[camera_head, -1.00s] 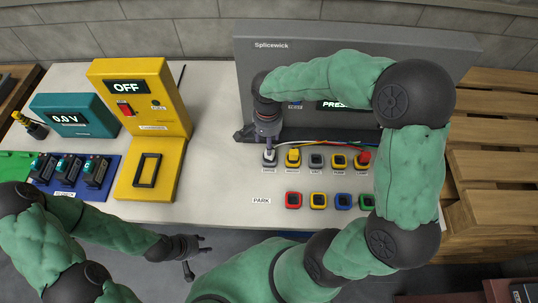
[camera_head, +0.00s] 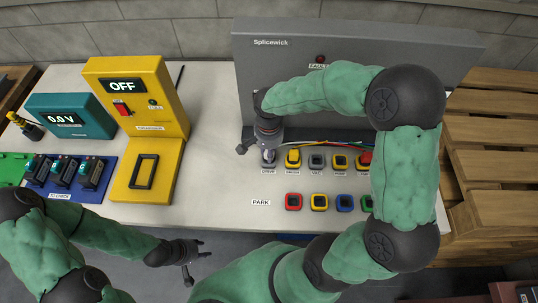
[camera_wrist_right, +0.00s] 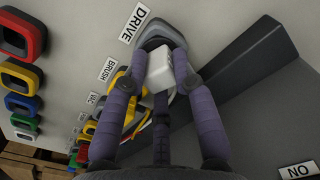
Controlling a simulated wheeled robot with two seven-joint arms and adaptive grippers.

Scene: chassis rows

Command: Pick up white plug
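The white plug (camera_wrist_right: 160,70) sits at the grey socket labelled DRIVE in the right wrist view. In the head view it is mostly hidden beneath my right gripper (camera_head: 262,152), at the left end of the upper socket row. Two purple fingers of my right gripper (camera_wrist_right: 160,62) lie on either side of the plug, close to it; contact is not clear. In the head view its third finger stands out to the left, spread away from the plug. My left gripper (camera_head: 195,260) is open and empty, off the table's front edge.
Several coloured plugs, such as the yellow one (camera_head: 292,157), continue the upper row to the right. The PARK row (camera_head: 293,202) lies in front. The grey Splicewick panel (camera_head: 285,85) stands behind. A yellow OFF station (camera_head: 170,90) and teal meter (camera_head: 70,115) are at left.

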